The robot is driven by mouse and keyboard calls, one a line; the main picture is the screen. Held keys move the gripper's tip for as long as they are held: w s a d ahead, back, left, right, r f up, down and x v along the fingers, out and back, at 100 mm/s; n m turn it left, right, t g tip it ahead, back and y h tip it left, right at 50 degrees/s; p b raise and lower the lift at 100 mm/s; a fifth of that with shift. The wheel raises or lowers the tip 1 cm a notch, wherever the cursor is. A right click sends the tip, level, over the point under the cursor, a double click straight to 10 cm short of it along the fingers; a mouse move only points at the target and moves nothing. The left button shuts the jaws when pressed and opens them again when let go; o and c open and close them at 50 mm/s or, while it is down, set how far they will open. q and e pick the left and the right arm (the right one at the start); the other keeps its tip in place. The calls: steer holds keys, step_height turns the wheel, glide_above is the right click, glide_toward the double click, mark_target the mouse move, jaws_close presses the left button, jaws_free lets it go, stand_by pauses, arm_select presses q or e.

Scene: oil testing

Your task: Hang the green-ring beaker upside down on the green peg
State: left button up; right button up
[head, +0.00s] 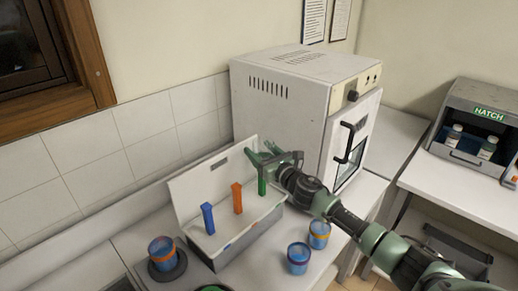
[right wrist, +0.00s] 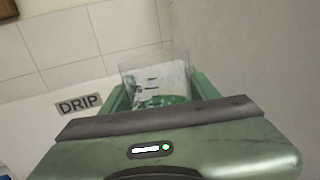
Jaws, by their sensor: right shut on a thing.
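My right gripper (head: 262,157) is at the drip rack, just above and beside the green peg (head: 262,183). In the right wrist view its two green fingers (right wrist: 165,98) are shut on a clear glass beaker (right wrist: 153,78) with dark marks and green at its lower part, the green-ring beaker. The beaker is hardly visible in the head view. I cannot tell whether it is upside down or touches the peg. The white drip rack (head: 188,188) also bears a blue peg (head: 208,218) and an orange peg (head: 237,198), both bare. My left gripper is not in view.
A white oven (head: 280,95) stands close behind the gripper. A grey hatch box (head: 475,115) is at far right.

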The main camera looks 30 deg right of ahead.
steer(key=f+b, duration=0.2)
steer(key=f, duration=0.1)
steer(key=f+b, duration=0.6)
steer(key=shift+w+f, duration=0.3)
steer(key=shift+f, duration=0.05)
steer(key=shift+r, duration=0.1)
steer(key=shift+f+b, duration=0.4)
steer(key=shift+f, duration=0.05)
steer(key=o, duration=1.5)
steer(key=shift+c, duration=0.2)
